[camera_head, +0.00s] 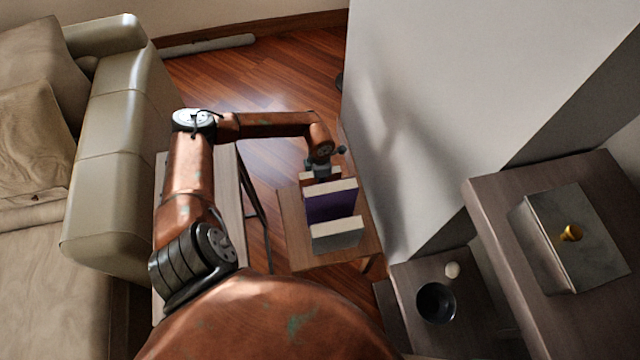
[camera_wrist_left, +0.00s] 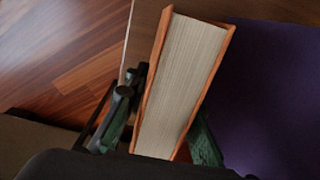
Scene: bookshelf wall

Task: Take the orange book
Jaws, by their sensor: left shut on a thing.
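The orange book (camera_wrist_left: 215,72) stands between the fingers of my left gripper (camera_wrist_left: 163,128) in the left wrist view, with its cream page edges facing the camera. The gripper is shut on it, one dark green finger on each side. In the head view my left gripper (camera_head: 322,168) is at the far end of a short row of books on a small wooden table (camera_head: 292,228). There the orange book is mostly hidden behind the gripper and the purple book (camera_head: 330,203). My right gripper is not in view.
The purple book also shows close on the right in the left wrist view (camera_wrist_left: 268,95). A grey book (camera_head: 337,236) stands nearest in the row. A white wall (camera_head: 440,90) rises right of the table. A dark bowl (camera_head: 436,303) sits on a lower shelf; a beige sofa (camera_head: 110,165) is left.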

